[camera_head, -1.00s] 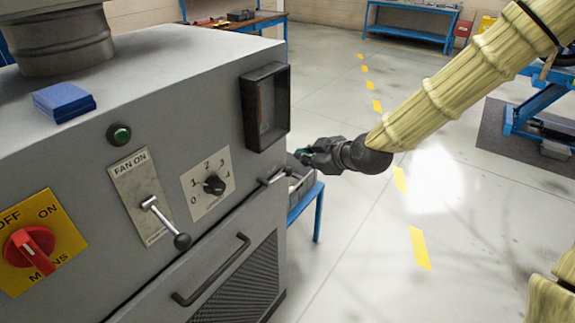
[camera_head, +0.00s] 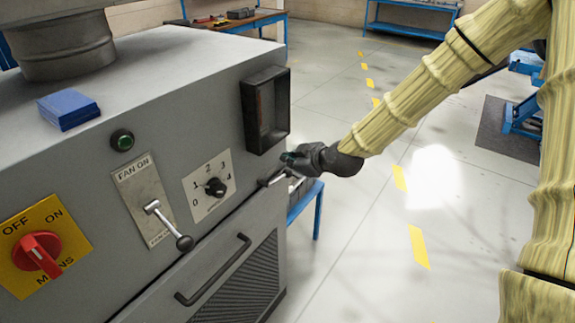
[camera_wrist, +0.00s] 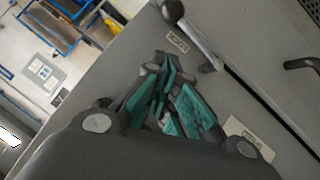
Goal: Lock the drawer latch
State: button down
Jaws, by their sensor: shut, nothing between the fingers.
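The grey drawer front (camera_head: 240,275) is the lower part of the cabinet and has a dark bar handle (camera_head: 213,270). The drawer latch (camera_head: 272,178) is a small lever at the cabinet's right edge, partly hidden near my gripper. In the wrist view the latch lever (camera_wrist: 195,40) has a dark ball knob and lies by the drawer seam, with a small label on each side. My gripper (camera_head: 290,158) is shut and empty, just right of and above the latch. Its green-padded fingers (camera_wrist: 170,100) are close to the cabinet face and do not hold the lever. Whether they touch the cabinet is unclear.
The cabinet face carries a red mains switch (camera_head: 38,252), a fan lever (camera_head: 166,222), a rotary dial (camera_head: 215,187) and a protruding dark frame (camera_head: 266,110). A blue table (camera_head: 305,205) stands behind the corner. Open floor lies to the right.

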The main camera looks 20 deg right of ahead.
jog(key=w+f+p, duration=0.2)
jog(key=w+f, duration=0.1)
jog(key=f, duration=0.2)
jog(key=shift+w, duration=0.3)
dwell(0.4)
jog(key=shift+w+d+f, duration=0.1)
jog(key=shift+f, duration=0.15)
